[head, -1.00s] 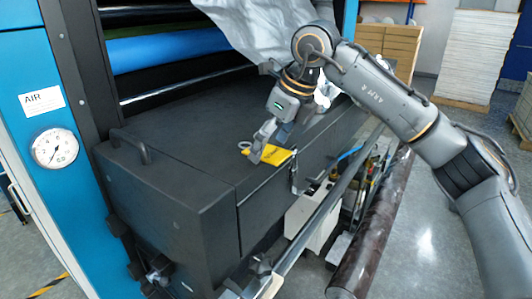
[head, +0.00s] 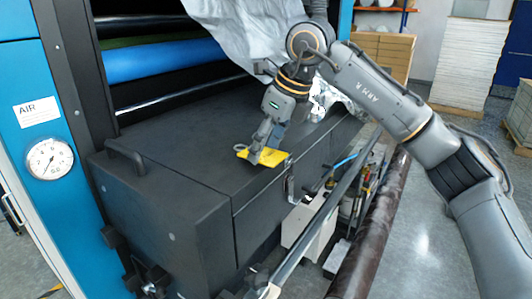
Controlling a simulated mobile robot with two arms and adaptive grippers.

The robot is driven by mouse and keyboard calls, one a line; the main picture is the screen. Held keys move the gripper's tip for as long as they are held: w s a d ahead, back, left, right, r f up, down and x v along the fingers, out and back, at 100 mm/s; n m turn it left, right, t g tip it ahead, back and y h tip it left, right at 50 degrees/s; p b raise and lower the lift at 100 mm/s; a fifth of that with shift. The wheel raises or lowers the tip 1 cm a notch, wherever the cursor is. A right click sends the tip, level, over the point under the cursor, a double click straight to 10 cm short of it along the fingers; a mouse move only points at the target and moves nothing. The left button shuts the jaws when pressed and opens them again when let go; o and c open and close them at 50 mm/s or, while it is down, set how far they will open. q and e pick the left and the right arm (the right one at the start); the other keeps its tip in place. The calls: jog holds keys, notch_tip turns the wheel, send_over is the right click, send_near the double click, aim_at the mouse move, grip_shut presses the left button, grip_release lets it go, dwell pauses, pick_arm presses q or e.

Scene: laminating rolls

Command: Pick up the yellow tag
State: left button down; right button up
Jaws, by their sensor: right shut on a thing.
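The yellow tag (head: 274,158) is at the top of the black machine cover (head: 190,165), near its front edge. A small ring shows at the tag's left end. My right gripper (head: 258,157) reaches down from above and is shut on the tag. Its fingers hide part of the tag. I cannot tell whether the tag still touches the cover. My left gripper is not in view.
A black handle (head: 128,157) stands up on the cover's left. Blue and black rolls (head: 165,60) lie behind, with a grey plastic sheet (head: 235,30) hanging near my right arm. A long dark roll (head: 375,225) runs along the front right. A pressure gauge (head: 49,158) is at far left.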

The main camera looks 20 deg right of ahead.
jog(key=s+a+r+b, duration=0.4)
jog(key=s+a+r, duration=0.6)
jog(key=r, duration=0.1)
jog(key=shift+r+b, duration=0.3)
